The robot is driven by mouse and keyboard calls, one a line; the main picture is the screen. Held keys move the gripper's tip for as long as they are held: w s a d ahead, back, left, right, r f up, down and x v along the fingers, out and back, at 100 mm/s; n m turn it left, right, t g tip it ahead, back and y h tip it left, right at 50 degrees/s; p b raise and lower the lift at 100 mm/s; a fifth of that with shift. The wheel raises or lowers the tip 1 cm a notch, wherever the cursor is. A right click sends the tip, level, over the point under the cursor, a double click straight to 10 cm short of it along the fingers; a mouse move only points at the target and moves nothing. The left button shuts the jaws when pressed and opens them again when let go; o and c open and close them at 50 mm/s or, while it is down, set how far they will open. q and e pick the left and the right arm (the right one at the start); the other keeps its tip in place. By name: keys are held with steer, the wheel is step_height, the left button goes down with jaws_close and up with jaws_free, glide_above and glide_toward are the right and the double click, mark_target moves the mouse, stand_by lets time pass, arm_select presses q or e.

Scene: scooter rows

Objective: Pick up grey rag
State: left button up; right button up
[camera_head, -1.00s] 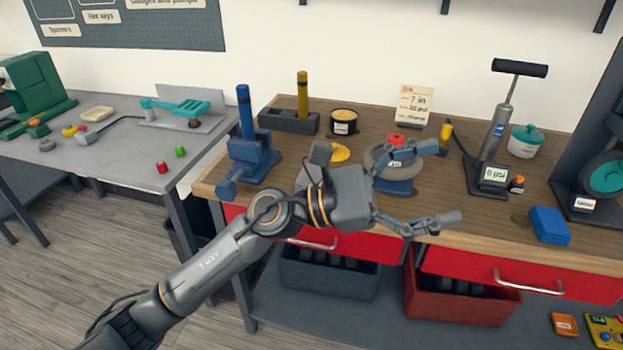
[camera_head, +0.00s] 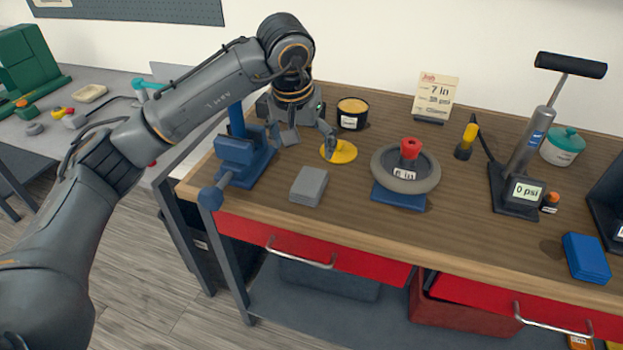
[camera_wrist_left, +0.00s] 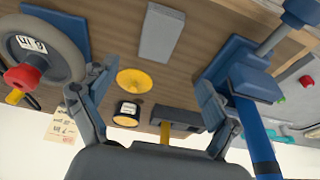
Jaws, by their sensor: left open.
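The grey rag (camera_head: 309,186) is a folded grey block lying flat near the front edge of the wooden workbench. It also shows in the left wrist view (camera_wrist_left: 160,32), at the top middle, beyond the fingertips. My left gripper (camera_head: 306,148) hangs over the bench behind the rag, with its fingers spread and pointing down. Nothing is between the fingers, and they are apart from the rag. In the left wrist view the two fingers (camera_wrist_left: 152,92) stand wide apart, with the yellow dish between them farther off. My right gripper is not in view.
A blue vise (camera_head: 240,160) stands just left of the rag. A yellow dish (camera_head: 339,152) lies behind it, and a black tin (camera_head: 352,113) is farther back. A tyre on a blue stand (camera_head: 405,172) is to the right. Bare wood (camera_head: 320,222) lies in front of the rag.

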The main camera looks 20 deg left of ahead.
arm_select(q)
glide_above(309, 181)
steer(key=f, duration=0.2)
steer(key=s+f, duration=0.1)
steer(key=f, duration=0.1)
steer(key=shift+a+f, duration=0.2)
steer(key=shift+f, duration=0.1)
steer(key=shift+w+f, duration=0.15)
steer(key=shift+f, duration=0.15)
steer(key=shift+d+f+p, duration=0.15)
steer(key=shift+f+p, duration=0.3)
steer(key=shift+f, duration=0.15)
steer(key=x, duration=0.3)
steer(key=shift+s+d+f+p, duration=0.1)
steer(key=shift+s+f+p, duration=0.1)
steer(key=shift+f+p, duration=0.15)
steer(key=shift+w+f, duration=0.1)
steer(key=shift+f, duration=0.1)
steer(key=shift+c, duration=0.4)
steer(key=c, duration=1.1)
steer(key=shift+o, duration=0.2)
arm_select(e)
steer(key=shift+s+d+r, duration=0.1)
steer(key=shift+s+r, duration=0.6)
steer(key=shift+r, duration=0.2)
